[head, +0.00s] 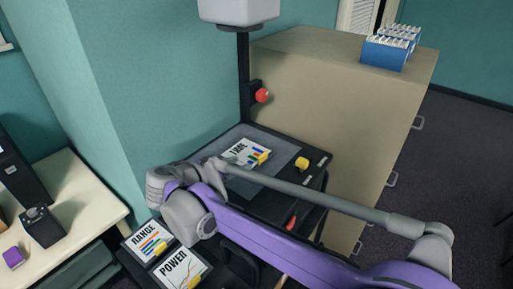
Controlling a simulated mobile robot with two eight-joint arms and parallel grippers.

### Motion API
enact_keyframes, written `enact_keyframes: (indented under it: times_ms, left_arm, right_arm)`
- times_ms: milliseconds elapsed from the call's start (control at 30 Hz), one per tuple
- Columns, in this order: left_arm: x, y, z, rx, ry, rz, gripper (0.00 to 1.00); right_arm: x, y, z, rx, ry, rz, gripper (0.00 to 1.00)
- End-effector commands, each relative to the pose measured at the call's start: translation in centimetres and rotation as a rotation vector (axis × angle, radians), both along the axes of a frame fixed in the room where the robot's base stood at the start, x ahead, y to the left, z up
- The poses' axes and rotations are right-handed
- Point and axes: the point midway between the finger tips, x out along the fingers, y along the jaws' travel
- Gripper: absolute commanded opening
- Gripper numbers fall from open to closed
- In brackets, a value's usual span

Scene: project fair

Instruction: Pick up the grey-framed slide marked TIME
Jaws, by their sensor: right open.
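A slide (243,150) with a short word that looks like TIME, and coloured bars, lies on the flat dark stage of an overhead projector (272,181). Its frame colour is hard to tell. My right arm crosses from the lower right. My right gripper (213,167) is grey and open, just left of and in front of this slide. I cannot tell whether it touches the slide. Two more slides lie at lower left, marked RANGE (147,241) and POWER (178,269). My left gripper is out of view.
The projector post with a red knob (262,95) rises behind the stage. A beige cabinet (340,110) stands behind, with blue racks (388,53) on top. A pale desk (75,212) is at left.

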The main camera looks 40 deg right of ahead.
Motion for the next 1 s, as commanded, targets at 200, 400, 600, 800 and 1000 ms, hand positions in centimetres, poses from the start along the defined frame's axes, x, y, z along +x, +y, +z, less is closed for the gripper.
enact_keyframes:
  times_ms: [200,400,600,800,1000]
  left_arm:
    - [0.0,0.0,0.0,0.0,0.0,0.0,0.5]
    - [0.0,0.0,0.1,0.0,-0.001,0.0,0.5]
    - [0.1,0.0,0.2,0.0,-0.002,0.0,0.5]
    - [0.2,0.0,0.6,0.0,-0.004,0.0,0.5]
    - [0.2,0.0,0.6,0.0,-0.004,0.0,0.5]
  right_arm:
    - [0.6,-1.8,-0.6,-0.005,-0.008,-0.007,0.47]
    - [1.3,-4.4,-1.7,-0.004,-0.008,-0.006,0.47]
    - [1.6,-5.8,-2.2,-0.004,-0.008,-0.006,0.47]
    - [2.2,-8.6,-3.2,-0.004,-0.007,-0.007,0.47]
    - [2.5,-9.8,-3.8,-0.004,-0.008,-0.004,0.47]
